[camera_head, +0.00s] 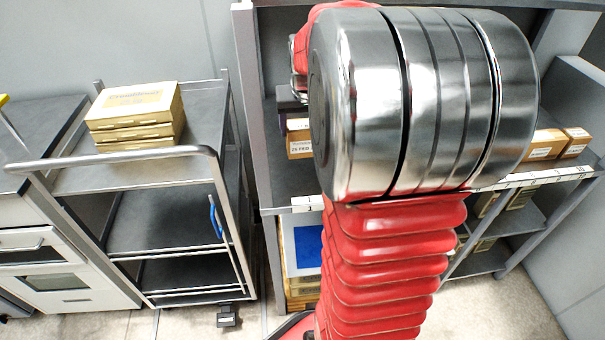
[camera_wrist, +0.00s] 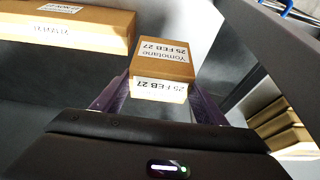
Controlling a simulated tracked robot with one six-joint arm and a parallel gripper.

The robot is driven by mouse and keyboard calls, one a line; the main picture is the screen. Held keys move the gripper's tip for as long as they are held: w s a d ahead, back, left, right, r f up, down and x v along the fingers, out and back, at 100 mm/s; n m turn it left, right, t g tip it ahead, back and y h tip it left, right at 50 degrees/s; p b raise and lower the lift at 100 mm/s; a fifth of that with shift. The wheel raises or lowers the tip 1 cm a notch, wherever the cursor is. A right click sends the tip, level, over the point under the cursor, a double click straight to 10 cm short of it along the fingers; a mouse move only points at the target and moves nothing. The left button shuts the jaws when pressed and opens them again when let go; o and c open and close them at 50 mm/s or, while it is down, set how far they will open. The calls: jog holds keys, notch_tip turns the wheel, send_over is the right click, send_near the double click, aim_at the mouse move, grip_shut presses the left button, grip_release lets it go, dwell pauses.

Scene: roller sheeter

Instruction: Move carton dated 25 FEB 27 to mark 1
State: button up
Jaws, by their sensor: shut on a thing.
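The carton labelled "Yomotane 25 FEB 27" (camera_wrist: 164,58) is a small tan box between the two fingers of my gripper (camera_wrist: 160,92) in the wrist view. My gripper is shut on it. In the head view, a carton with a label that seems to read 25 FEB 27 (camera_head: 300,140) shows at the left of the shelf, partly behind my arm. Whether the carton touches the shelf is unclear. A white number label (camera_head: 308,204), seemingly with a 1, is on the shelf's front edge below it.
A longer tan carton (camera_wrist: 65,28) lies left of the held one in the wrist view. More cartons (camera_head: 545,145) stand at the shelf's right end. The shelf's left upright (camera_head: 252,110) is close by. A trolley (camera_head: 75,178) with stacked boxes stands left.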

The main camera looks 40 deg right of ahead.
aim_at(306, 145)
jog(key=shift+s+d, duration=0.2)
jog(key=shift+f, duration=0.25)
notch_tip(306, 145, down, 6)
jog(key=shift+s+d+r, duration=0.1)
jog(key=shift+r, duration=0.05)
jog(key=shift+f, duration=1.85)
jog(key=shift+f, duration=0.1)
jog(key=o, duration=0.9)
jog(key=shift+c, duration=0.2)
